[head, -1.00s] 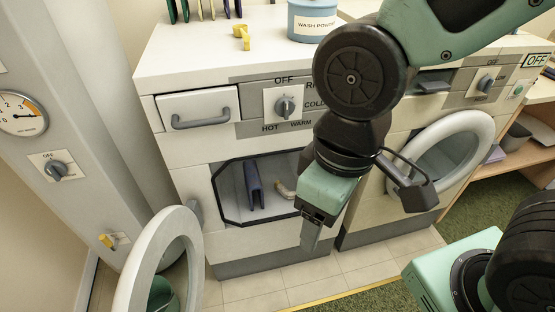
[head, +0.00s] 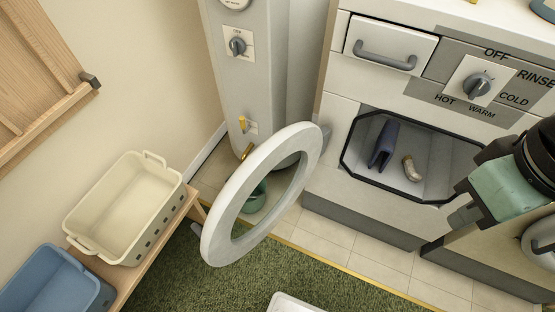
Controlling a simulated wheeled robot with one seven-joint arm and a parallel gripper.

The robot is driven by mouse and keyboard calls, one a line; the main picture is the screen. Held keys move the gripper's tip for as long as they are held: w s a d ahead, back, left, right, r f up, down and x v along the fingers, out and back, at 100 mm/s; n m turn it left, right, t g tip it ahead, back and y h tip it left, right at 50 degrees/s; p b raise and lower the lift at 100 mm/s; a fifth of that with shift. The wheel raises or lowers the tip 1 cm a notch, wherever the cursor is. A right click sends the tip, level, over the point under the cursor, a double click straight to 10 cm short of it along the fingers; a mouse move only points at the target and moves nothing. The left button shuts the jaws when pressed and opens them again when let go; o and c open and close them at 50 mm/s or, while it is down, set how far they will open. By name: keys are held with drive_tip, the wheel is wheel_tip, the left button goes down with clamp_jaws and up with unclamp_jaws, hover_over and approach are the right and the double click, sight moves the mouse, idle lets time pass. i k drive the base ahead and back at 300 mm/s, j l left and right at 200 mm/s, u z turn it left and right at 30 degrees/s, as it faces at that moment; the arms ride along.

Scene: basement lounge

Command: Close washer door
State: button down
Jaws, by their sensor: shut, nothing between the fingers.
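The washer (head: 335,185) has an octagonal, black-rimmed opening (head: 347,150) on its front. Its round white ring door (head: 222,235) stands wide open, swung out to the left of the opening. Inside the opening lie a dark purple item (head: 384,145) and a small beige curved item (head: 411,168). My gripper (head: 432,248) is at the right, low in front of the washer and pointing down. It is shut and empty, well apart from the door. Part of my arm is cut off by the right edge.
A cream basket (head: 125,205) and a blue basket (head: 50,285) stand on a wooden bench at the left. A grey column (head: 235,85) with a dial stands behind the door. A second white ring door (head: 538,240) is at the right edge. Green carpet lies in front.

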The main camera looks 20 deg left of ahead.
sight(217, 249)
drive_tip(key=i+u, duration=0.1)
drive_tip(key=u, duration=0.35)
drive_tip(key=i+u, duration=0.1)
drive_tip(key=u, duration=0.35)
drive_tip(key=i+l+u, duration=0.1)
drive_tip(key=u, duration=0.35)
drive_tip(key=l+u, duration=0.1)
drive_tip(key=u, duration=0.3)
drive_tip(key=i, duration=0.05)
